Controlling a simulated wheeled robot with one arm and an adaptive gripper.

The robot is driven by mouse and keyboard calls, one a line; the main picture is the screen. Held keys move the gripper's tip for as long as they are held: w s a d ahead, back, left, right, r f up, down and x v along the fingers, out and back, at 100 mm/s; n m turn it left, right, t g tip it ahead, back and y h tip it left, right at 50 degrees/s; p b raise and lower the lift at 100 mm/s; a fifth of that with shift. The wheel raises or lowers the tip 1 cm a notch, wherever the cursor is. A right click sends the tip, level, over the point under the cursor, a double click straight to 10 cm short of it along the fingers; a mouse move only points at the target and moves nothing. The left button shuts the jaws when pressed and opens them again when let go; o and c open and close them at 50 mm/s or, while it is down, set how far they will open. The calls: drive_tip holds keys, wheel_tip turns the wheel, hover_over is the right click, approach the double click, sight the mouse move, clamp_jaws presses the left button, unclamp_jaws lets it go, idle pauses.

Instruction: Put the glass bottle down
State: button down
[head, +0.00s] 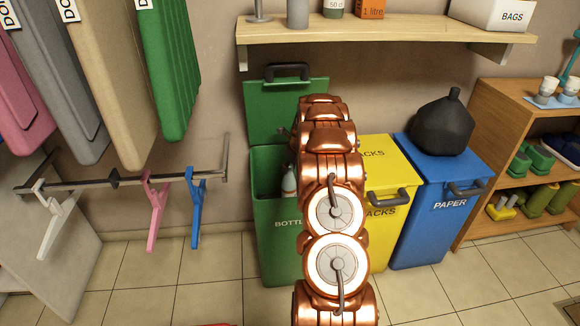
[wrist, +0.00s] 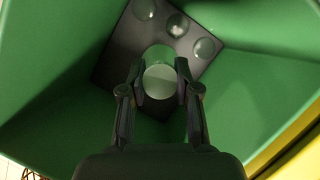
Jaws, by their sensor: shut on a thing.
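My gripper (wrist: 159,70) is inside the open green bin, pointing down, with its two dark fingers on either side of the glass bottle (wrist: 160,82). The bottle looks pale green and translucent, with a round, lighter end facing the wrist camera. Below it is a dark panel (wrist: 110,65) with several round, glassy shapes in a row. I cannot tell whether the bottle touches the panel. In the head view, my copper arm hides the gripper and part of the green bin (head: 275,245), labelled "BOTTL…". A pale bottle shape (head: 289,181) shows inside its opening.
The bin's green lid (head: 262,112) stands raised behind it. A yellow bin (head: 381,232) and a blue PAPER bin (head: 440,220) with a black bag (head: 441,125) stand to the right. A wooden shelf (head: 390,27) hangs above.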

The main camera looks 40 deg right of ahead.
drive_tip(key=shift+f+p, duration=0.55)
drive_tip(key=c, duration=0.8)
unclamp_jaws()
drive_tip(key=shift+c, duration=0.2)
drive_tip(key=shift+r+b, duration=0.15)
drive_tip(key=shift+b, duration=0.3)
